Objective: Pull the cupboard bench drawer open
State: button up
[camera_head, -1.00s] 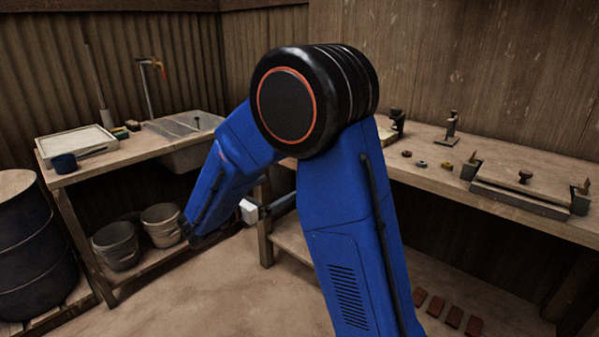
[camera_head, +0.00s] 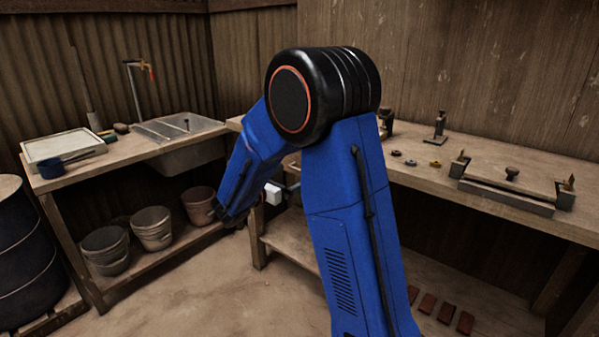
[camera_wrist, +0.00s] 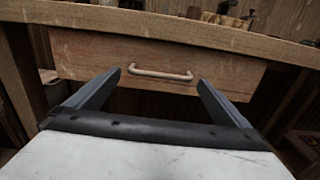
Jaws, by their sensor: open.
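In the wrist view the wooden drawer front (camera_wrist: 225,68) sits under the bench top (camera_wrist: 200,33), and it looks shut. Its pale curved bar handle (camera_wrist: 160,73) runs across the middle of the front. My gripper (camera_wrist: 157,76) is open, with one finger to each side of the handle in the picture. The handle shows beyond and between the fingertips, and nothing is held. I cannot tell how far the fingertips are from the handle. In the head view my own arm hides the drawer and its handle.
The right bench (camera_head: 420,180) carries a flat press (camera_head: 510,190) and small metal parts. A sink (camera_head: 185,150) and tray (camera_head: 62,146) are on the left bench. Buckets (camera_head: 152,228) stand on its low shelf, and a dark drum (camera_head: 25,250) stands at far left. The floor between is clear.

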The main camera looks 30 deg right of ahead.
jog(key=shift+x, duration=2.2)
